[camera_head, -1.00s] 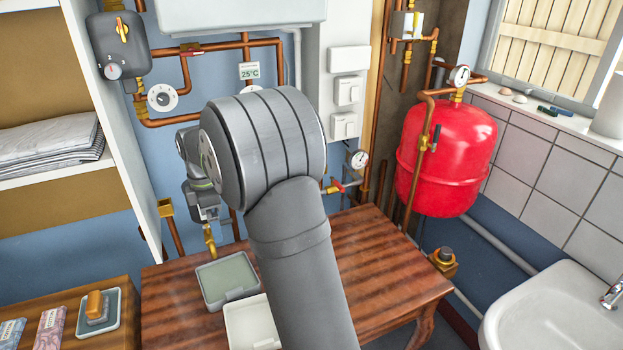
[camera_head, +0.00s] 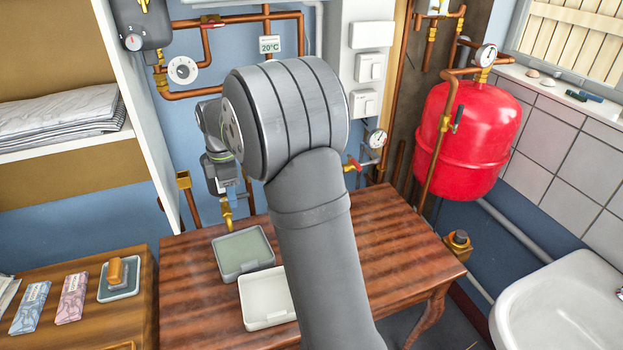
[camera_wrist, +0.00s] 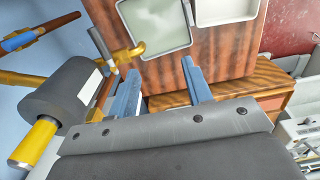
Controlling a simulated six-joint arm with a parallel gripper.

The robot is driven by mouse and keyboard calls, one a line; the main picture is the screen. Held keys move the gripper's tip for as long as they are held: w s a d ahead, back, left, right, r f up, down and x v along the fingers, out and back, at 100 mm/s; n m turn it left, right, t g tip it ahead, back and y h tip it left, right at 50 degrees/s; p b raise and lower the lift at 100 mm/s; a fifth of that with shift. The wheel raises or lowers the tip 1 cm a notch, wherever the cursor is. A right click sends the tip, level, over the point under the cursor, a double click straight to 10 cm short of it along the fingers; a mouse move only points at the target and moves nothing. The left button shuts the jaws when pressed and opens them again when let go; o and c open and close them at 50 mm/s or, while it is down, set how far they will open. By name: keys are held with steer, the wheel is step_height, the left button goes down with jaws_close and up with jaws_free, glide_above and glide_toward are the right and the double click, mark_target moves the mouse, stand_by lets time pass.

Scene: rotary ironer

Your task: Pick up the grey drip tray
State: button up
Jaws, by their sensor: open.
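The grey drip tray (camera_head: 243,271) is a shallow, square, open tray on the striped wooden table (camera_head: 190,300), left of my arm. It also shows at the top of the wrist view (camera_wrist: 150,53), seen from above, with a pale grey-green inside. My gripper (camera_wrist: 160,70) shows two blue fingers spread apart with nothing between them. In the wrist view the fingertips point toward the tray's near edge and look apart from it.
A white tray (camera_head: 268,319) lies beside the grey one. A brass tap (camera_wrist: 128,54) is close to the left finger in the wrist view, with a dark cylinder (camera_wrist: 60,97) further left. Copper pipes (camera_head: 235,98) run along the wall behind. The table's right side is clear.

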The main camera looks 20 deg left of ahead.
steer(key=shift+c, duration=1.3)
steer(key=s+a+f+m, duration=0.5)
steer(key=s+f+m, duration=0.1)
steer(key=m, duration=1.1)
step_height(320, 180, down, 11)
steer(key=shift+s+d+f, duration=0.1)
steer(key=shift+s+d, duration=0.05)
steer(key=shift+a+f, duration=0.15)
steer(key=shift+f, duration=1.45)
steer(key=shift+a+f, duration=0.1)
steer(key=shift+f, duration=1.5)
jaws_close()
